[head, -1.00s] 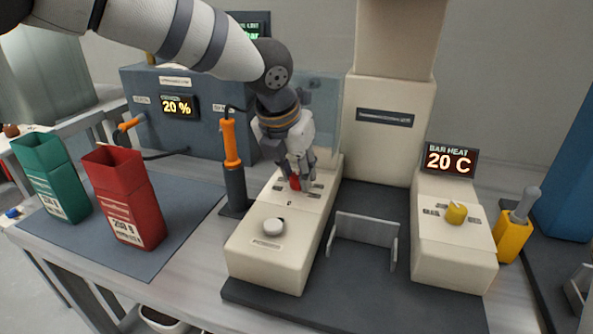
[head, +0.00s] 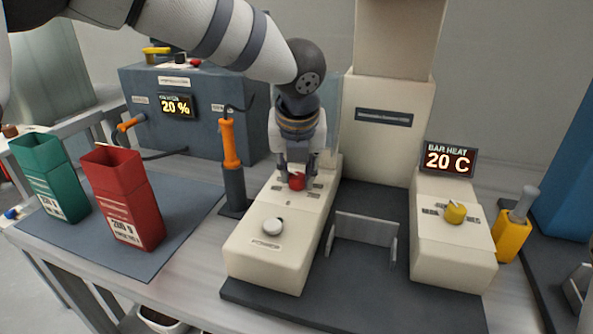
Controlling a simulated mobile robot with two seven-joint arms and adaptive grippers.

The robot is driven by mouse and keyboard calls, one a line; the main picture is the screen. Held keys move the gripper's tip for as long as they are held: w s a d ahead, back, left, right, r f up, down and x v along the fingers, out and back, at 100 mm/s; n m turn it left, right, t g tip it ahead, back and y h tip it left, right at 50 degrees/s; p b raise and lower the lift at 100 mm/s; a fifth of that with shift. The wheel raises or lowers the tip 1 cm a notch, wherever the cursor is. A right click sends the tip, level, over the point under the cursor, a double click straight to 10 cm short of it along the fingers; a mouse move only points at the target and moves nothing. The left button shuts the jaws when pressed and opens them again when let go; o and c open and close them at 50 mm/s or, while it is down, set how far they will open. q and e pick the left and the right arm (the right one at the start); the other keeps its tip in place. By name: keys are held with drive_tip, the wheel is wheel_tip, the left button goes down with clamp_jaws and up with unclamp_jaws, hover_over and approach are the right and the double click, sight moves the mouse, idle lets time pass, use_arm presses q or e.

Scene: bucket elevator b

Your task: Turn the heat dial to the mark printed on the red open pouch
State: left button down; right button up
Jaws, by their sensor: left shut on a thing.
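The red open pouch (head: 122,190) stands at the left on a dark mat. Its white label starts with "200"; the small print is unreadable. My left gripper (head: 296,178) points down, shut on a red knob (head: 297,182) on top of the left cream console. The fingers sit on both sides of the knob, and its pointer is hidden. A yellow knob (head: 454,212) is on the right console, under the BAR HEAT display (head: 449,160), which reads 20 C. I cannot read a name at the red knob. My right gripper is not in view.
A green open pouch (head: 48,175) stands left of the red one. An orange-handled tool (head: 231,145) in an upright holder is close left of my gripper. A white round button (head: 273,226) is at the console's front. A grey metal bracket (head: 362,236) stands between the consoles.

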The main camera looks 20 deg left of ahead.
use_arm(q)
drive_tip(key=shift+n, duration=0.5)
drive_tip(key=c, duration=1.3)
unclamp_jaws()
drive_tip(key=shift+r, duration=0.1)
drive_tip(key=v, duration=1.1)
drive_tip(key=shift+s+d+r, duration=0.2)
drive_tip(key=shift+d+r, duration=0.1)
drive_tip(key=shift+r, duration=0.05)
